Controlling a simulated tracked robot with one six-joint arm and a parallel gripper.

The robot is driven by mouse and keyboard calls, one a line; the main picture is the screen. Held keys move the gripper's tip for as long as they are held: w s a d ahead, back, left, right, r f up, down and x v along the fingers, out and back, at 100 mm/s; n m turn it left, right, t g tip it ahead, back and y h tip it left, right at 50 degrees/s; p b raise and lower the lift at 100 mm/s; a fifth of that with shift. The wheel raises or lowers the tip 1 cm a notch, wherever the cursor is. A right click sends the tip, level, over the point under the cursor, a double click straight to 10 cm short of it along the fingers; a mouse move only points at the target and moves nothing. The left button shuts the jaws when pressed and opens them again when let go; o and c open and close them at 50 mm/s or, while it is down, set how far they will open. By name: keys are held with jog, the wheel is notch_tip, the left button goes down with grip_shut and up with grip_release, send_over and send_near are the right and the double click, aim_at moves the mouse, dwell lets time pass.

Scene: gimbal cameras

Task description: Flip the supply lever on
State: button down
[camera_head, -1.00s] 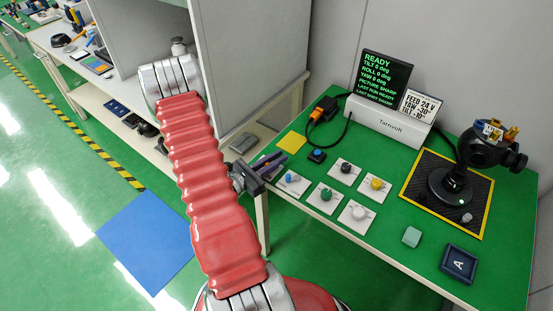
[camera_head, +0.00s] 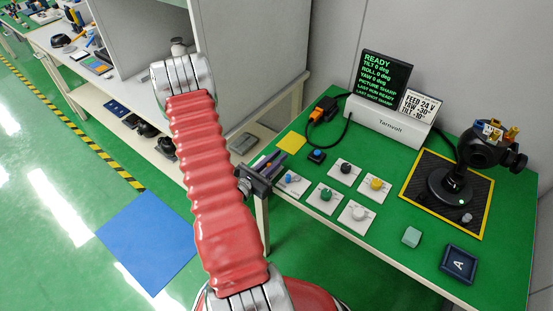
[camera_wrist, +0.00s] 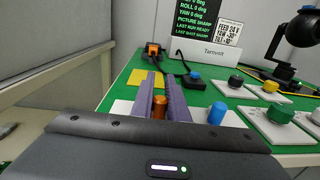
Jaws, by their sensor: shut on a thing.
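My gripper (camera_head: 272,162) is at the left edge of the green table. In the wrist view, its two purple fingers (camera_wrist: 160,80) are shut on a short orange cylindrical piece (camera_wrist: 160,106). Whether this piece is the supply lever, I cannot tell; its base is hidden by the gripper. A blue knob (camera_wrist: 216,113) stands just right of the fingers, apart from them, on a white plate (camera_wrist: 234,119). The same blue knob (camera_head: 289,179) shows in the head view. The dark screen (camera_head: 385,73) reads READY.
Plates with a green knob (camera_head: 326,194), a black knob (camera_head: 346,168), a yellow knob (camera_head: 376,184) and a white knob (camera_head: 358,213) stand to the right. Behind are a blue button (camera_head: 317,154), a yellow pad (camera_head: 291,142) and an orange-black connector (camera_head: 325,109). A gimbal camera (camera_head: 487,146) stands at right.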

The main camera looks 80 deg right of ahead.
jog(key=c, duration=1.7)
grip_release()
jog(key=v, duration=1.3)
jog(key=shift+w+a, duration=0.25)
jog(key=shift+a, duration=0.1)
